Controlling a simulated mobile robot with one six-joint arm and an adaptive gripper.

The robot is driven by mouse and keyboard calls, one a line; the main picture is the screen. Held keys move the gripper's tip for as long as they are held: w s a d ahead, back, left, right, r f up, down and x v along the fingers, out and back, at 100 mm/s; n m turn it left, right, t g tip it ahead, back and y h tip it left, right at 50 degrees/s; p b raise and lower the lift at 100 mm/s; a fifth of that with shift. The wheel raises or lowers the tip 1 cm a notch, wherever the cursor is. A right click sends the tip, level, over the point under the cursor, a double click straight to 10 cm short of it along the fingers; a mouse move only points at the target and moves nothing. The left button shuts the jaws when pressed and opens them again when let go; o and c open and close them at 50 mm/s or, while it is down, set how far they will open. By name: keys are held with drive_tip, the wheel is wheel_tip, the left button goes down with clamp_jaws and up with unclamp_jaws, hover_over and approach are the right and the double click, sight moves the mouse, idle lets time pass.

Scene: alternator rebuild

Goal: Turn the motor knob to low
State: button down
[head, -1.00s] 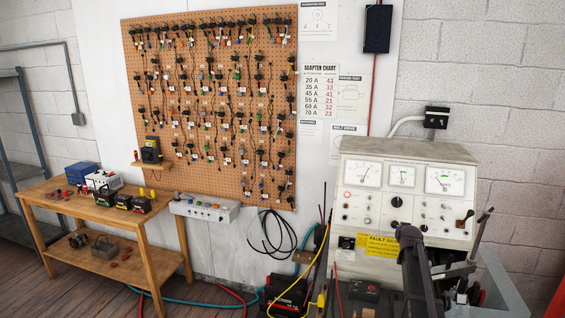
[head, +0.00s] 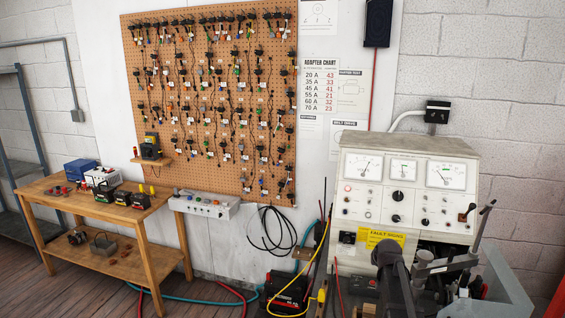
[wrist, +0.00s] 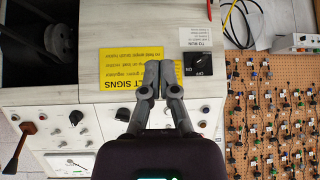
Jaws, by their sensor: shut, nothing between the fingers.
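The grey test bench (head: 455,150) has two larger black knobs in its middle column, an upper knob (head: 397,195) and a lower knob (head: 396,218). Their labels are too small to read, so I cannot tell which is the motor knob. In the wrist view, which is upside down, a black knob (wrist: 122,113) shows on the panel beside my gripper. My gripper (wrist: 158,68) has its fingers together and empty, in front of the yellow sign (wrist: 120,75). An ON/OFF switch (wrist: 197,62) is beside the fingertips. In the head view my gripper (head: 388,250) is below the knobs.
A brown-handled lever (head: 468,210) stands out at the panel's right. Several small switches surround the knobs, and three gauges (head: 364,167) sit above. A yellow cable (head: 318,260) and a battery (head: 288,290) are at the bench's left. A wooden table (head: 50,190) stands far left.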

drive_tip(key=s+a+f+g+b, duration=0.1)
drive_tip(key=s+a+f+g, duration=0.1)
drive_tip(key=s+a, duration=0.3)
drive_tip(key=s+a+f+n+g+b, duration=0.1)
drive_tip(key=s+a+f+g+b, duration=0.1)
drive_tip(key=s, duration=1.1)
drive_tip(key=s+a+f+n+g+y+b, duration=0.1)
drive_tip(key=s+a+f+g+b, duration=0.1)
drive_tip(key=s+a+f+g, duration=0.2)
drive_tip(key=s+a+f, duration=0.2)
drive_tip(key=s+a, duration=0.2)
drive_tip(key=s, duration=0.1)
drive_tip(key=shift+s+a, duration=0.2)
drive_tip(key=shift+a, duration=0.1)
drive_tip(key=shift+d, duration=0.1)
